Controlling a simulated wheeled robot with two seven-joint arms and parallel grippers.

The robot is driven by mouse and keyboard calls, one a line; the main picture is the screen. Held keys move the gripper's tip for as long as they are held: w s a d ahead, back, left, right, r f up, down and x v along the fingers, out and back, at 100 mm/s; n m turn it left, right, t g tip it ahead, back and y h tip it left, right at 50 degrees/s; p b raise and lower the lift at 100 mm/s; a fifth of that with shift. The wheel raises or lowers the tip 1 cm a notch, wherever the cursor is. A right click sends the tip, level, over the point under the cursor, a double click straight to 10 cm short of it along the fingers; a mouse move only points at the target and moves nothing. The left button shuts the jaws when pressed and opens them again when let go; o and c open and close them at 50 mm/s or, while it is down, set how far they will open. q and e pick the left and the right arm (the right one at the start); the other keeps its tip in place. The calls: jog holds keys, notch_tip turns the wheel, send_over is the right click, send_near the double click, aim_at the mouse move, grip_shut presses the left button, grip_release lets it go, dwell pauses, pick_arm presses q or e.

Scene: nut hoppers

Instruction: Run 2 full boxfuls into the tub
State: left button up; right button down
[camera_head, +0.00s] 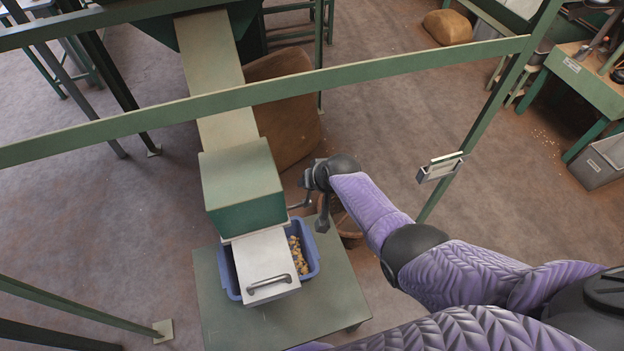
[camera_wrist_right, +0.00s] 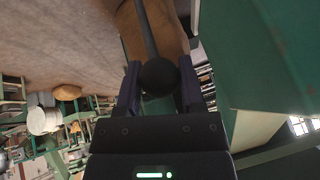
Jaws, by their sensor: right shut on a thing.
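A green box (camera_head: 243,205) with a pale lid sits at the lower end of a pale chute (camera_head: 212,70). A pale metal plate with a bar handle (camera_head: 264,262) slopes out below the box, over a blue tub (camera_head: 314,262). Nuts (camera_head: 299,258) show in the tub's right side; the plate hides the rest. My right gripper (camera_head: 310,190) is beside the box's right side. In the right wrist view my right gripper (camera_wrist_right: 160,88) is shut on a black ball knob (camera_wrist_right: 159,76) at the end of a dark rod. My left gripper is not in view.
The tub stands on a green table (camera_head: 335,290). A green rail (camera_head: 290,90) crosses in front of the chute, with a small pale holder (camera_head: 440,167) on its right post. A brown sack (camera_head: 285,105) leans behind the box. Open floor lies to the right.

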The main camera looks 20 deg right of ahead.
jog(key=shift+w+r, duration=0.2)
jog(key=shift+w, duration=0.15)
jog(key=shift+c, duration=1.2)
grip_release()
jog(key=shift+f, duration=0.1)
jog(key=p+v, duration=0.7)
jog(key=v, duration=0.3)
